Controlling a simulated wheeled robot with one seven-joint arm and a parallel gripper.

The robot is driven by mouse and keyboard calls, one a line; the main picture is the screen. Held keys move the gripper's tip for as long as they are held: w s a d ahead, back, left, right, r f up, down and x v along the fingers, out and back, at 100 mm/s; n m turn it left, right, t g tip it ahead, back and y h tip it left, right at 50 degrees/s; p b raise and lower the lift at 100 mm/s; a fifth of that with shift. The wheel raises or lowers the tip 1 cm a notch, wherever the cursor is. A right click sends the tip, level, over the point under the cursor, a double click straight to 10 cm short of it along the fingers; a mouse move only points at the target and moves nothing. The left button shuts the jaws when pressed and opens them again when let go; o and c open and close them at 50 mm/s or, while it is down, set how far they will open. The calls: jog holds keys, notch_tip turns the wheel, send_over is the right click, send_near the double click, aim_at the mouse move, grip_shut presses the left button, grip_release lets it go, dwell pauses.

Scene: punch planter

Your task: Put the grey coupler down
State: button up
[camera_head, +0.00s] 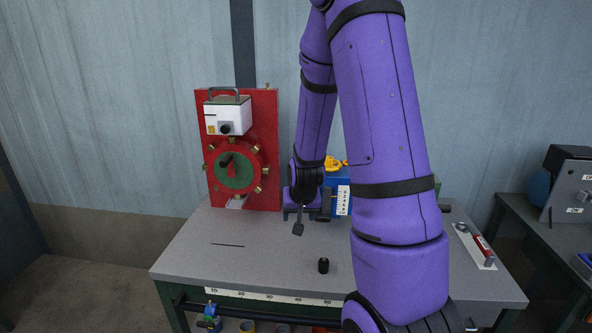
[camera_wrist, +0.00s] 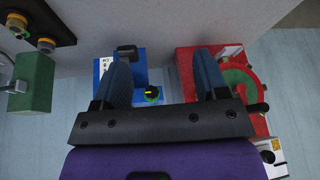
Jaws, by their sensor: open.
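A small, nearly black cylinder (camera_head: 323,266) stands upright on the grey tabletop (camera_head: 270,252), near its front edge. It may be the grey coupler, but its colour looks darker than grey and I cannot be sure. My gripper (camera_head: 310,222) is open above the table, behind that cylinder and apart from it. In the wrist view the two fingers of my gripper (camera_wrist: 163,65) are spread wide, with nothing held between them. The cylinder does not show in the wrist view.
A red panel (camera_head: 271,150) with a green dial (camera_head: 234,171) and white box (camera_head: 229,117) stands at the back left. A blue box (camera_head: 332,184) is close behind my gripper. A plate with a red cylinder (camera_head: 482,246) lies at the right.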

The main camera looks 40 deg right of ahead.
jog(key=s+a+r+n, duration=0.1)
jog(key=a+r+n, duration=0.1)
jog(key=a+r, duration=0.8)
jog(key=s+a+r+n+y, duration=0.1)
jog(key=s+a+r+n, duration=0.1)
jog(key=s+a+r, duration=0.3)
jog(key=s+a+r+n+t+y, duration=0.1)
jog(key=s+a+r+n, duration=0.2)
jog(key=s+r, duration=0.9)
jog(key=shift+s+a+r+n, duration=0.3)
jog(key=shift+s+a, duration=0.6)
jog(key=shift+a, duration=0.1)
